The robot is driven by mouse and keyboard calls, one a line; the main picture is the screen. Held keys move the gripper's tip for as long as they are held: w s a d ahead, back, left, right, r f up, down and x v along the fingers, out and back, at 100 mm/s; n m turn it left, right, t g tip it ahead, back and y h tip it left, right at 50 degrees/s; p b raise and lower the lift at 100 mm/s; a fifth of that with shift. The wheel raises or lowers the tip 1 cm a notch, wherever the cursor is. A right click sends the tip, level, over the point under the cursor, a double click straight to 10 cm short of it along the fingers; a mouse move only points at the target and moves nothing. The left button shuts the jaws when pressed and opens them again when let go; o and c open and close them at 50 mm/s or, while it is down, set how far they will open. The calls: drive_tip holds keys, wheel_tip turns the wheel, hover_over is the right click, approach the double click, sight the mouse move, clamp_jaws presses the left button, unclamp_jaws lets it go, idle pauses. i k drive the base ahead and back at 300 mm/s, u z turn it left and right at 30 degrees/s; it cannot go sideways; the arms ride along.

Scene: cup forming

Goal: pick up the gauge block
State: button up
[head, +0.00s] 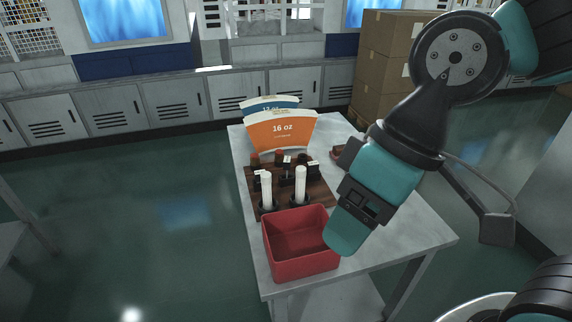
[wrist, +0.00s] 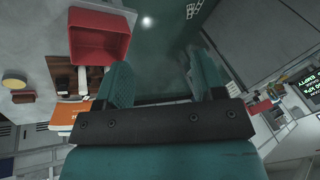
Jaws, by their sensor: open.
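I cannot make out for sure which object is the gauge block. A brown wooden rack (head: 320,196) on the table holds two white cylinders (head: 266,188) and several small dark pieces, some with reddish tops. The rack also shows in the wrist view (wrist: 63,78), left of my gripper. My gripper (head: 344,236) hangs over the front right of the table, by the red bin's right side in the picture, and hides part of the table. In the wrist view its teal fingers (wrist: 163,78) are apart with nothing between them.
A red open bin (head: 300,272) stands at the table's front edge; it looks empty. Orange "16 oz" (head: 283,131) and blue (head: 270,103) curved panels stand behind the rack. A small brown item (head: 339,152) is partly hidden by my arm. The table's front right (head: 412,236) is clear.

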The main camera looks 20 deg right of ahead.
sight(287, 160)
drive_tip(key=k, duration=0.4)
drive_tip(key=u, duration=0.75)
drive_tip(key=i, duration=1.1)
drive_tip(key=z, duration=0.75)
